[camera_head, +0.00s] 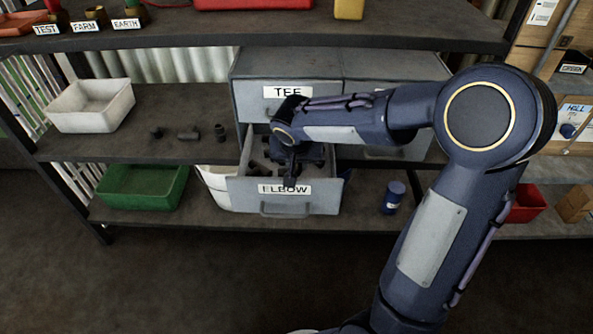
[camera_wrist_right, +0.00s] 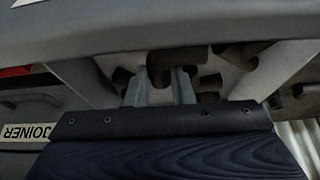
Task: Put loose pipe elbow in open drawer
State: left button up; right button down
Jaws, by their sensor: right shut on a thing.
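The open drawer (camera_head: 238,192) is grey, labelled ELBOW, and pulled out of a cabinet on the middle shelf. Several dark pipe fittings lie in it. My right gripper (camera_head: 290,178) reaches down into the drawer opening from the right. In the right wrist view my right gripper (camera_wrist_right: 158,88) is shut on a dark pipe elbow (camera_wrist_right: 160,66), with other dark fittings close beyond it. In the head view the gripper and wrist hide most of the held elbow. Whether it touches the fittings below I cannot tell. My left gripper is not in view.
A closed TEE drawer (camera_head: 270,100) sits above the open one. Several loose dark fittings (camera_head: 188,135) lie on the shelf to the left, near a white bin (camera_head: 92,120). A green bin (camera_head: 140,200) and a blue can (camera_head: 394,197) stand on the lower shelf.

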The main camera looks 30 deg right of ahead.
notch_tip(320, 180, down, 2)
jog(key=shift+f, duration=0.1)
jog(key=shift+f+b, duration=0.15)
jog(key=shift+b, duration=0.25)
jog(key=c, duration=1.3)
grip_release()
jog(key=shift+o, duration=0.2)
